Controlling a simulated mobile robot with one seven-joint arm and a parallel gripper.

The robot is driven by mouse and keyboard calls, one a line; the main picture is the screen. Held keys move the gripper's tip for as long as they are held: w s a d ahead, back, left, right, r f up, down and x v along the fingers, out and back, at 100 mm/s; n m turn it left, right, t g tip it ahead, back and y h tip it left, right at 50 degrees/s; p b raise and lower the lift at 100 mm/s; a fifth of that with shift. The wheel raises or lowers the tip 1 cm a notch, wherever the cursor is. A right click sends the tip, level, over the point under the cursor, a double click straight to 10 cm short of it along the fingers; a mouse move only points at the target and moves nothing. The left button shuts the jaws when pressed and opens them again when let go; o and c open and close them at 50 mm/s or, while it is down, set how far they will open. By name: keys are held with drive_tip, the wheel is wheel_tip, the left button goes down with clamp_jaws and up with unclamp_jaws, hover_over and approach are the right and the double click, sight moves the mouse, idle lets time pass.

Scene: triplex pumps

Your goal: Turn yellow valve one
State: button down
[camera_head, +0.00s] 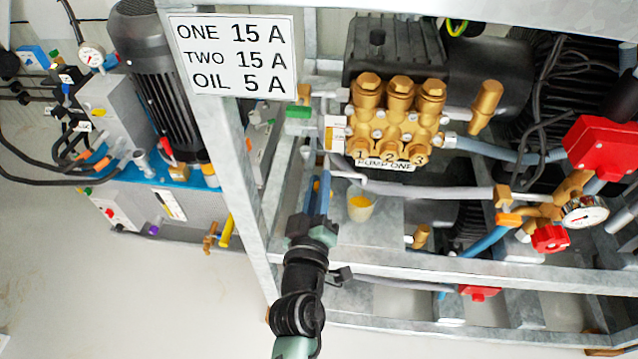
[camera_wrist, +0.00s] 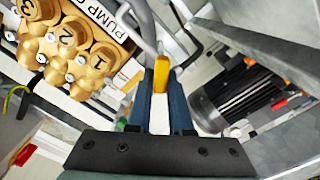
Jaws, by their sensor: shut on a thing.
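A narrow yellow handle (camera_wrist: 161,74), which looks like the yellow valve, stands upright between my fingertips in the wrist view. My gripper (camera_head: 319,185) points up the picture in the head view, in front of the metal frame and below left of the brass pump. In the wrist view its two blue fingers (camera_wrist: 161,92) lie on either side of the yellow handle and are shut on it.
The brass pump (camera_head: 397,112) labelled PUMP ONE sits above right of my gripper. A yellow cup (camera_head: 361,204) is close to its right. A frame post (camera_head: 235,150) stands to the left, with another yellow lever (camera_head: 226,231) beyond it. Pipes and a red valve (camera_head: 550,239) fill the right.

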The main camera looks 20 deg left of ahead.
drive_tip(key=c, duration=0.8)
unclamp_jaws()
drive_tip(key=shift+s, duration=0.1)
drive_tip(key=b+v, duration=0.1)
drive_tip(key=v, duration=1.1)
drive_tip(key=shift+s+d, duration=0.1)
drive_tip(key=shift+s, duration=0.3)
